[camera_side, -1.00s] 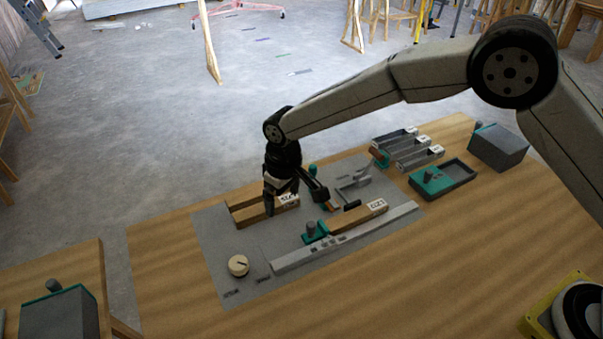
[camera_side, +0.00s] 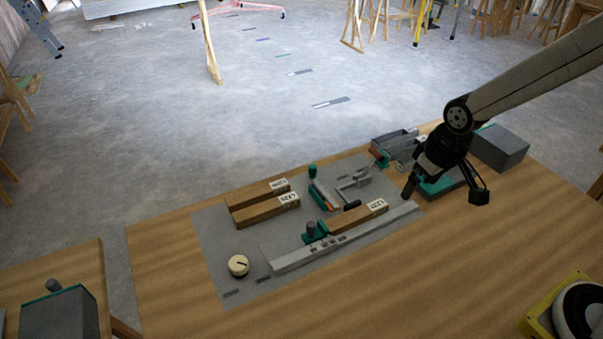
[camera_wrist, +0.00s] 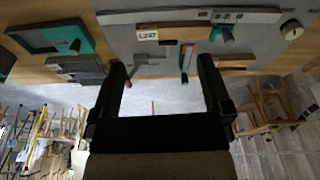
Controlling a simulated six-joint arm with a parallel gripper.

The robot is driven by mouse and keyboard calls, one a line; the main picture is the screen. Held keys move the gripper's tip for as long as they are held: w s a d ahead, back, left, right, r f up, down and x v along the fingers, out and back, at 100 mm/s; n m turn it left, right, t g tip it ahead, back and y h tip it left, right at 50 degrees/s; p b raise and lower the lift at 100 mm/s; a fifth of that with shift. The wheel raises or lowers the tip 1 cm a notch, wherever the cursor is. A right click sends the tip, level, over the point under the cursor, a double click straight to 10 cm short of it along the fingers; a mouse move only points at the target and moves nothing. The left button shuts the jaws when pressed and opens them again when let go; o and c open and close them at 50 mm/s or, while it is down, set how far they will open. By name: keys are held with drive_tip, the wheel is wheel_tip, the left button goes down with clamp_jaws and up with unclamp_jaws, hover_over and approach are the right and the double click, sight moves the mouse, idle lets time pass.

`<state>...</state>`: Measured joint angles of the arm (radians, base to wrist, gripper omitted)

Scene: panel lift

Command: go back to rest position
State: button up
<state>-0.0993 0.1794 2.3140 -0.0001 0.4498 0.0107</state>
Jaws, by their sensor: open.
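My gripper (camera_side: 408,190) is at the right end of the grey panel (camera_side: 225,255) in the side view, in front of the teal-and-grey tray. In the wrist view its two dark fingers (camera_wrist: 164,75) are spread apart with nothing between them. The panel lies on the wooden table and carries wooden blocks with white labels: two side by side at the back left (camera_side: 262,203) and one nearer the front (camera_side: 352,219). The labelled front block also shows in the wrist view (camera_wrist: 175,33).
A cream knob (camera_side: 238,265) is at the panel's front left. A long grey rail (camera_side: 300,255) runs along its front. Grey bins (camera_side: 392,142) and a grey box (camera_side: 500,147) stand at the back right. A yellow-edged device (camera_side: 560,305) sits front right. The table's front middle is clear.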

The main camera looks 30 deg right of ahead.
drive_tip(key=s+d+m, duration=0.1)
drive_tip(key=s+d, duration=0.2)
drive_tip(key=s, duration=0.3)
drive_tip(key=shift+s+d+f, duration=0.2)
drive_tip(key=shift+s+d, duration=0.05)
drive_tip(key=shift+s, duration=0.1)
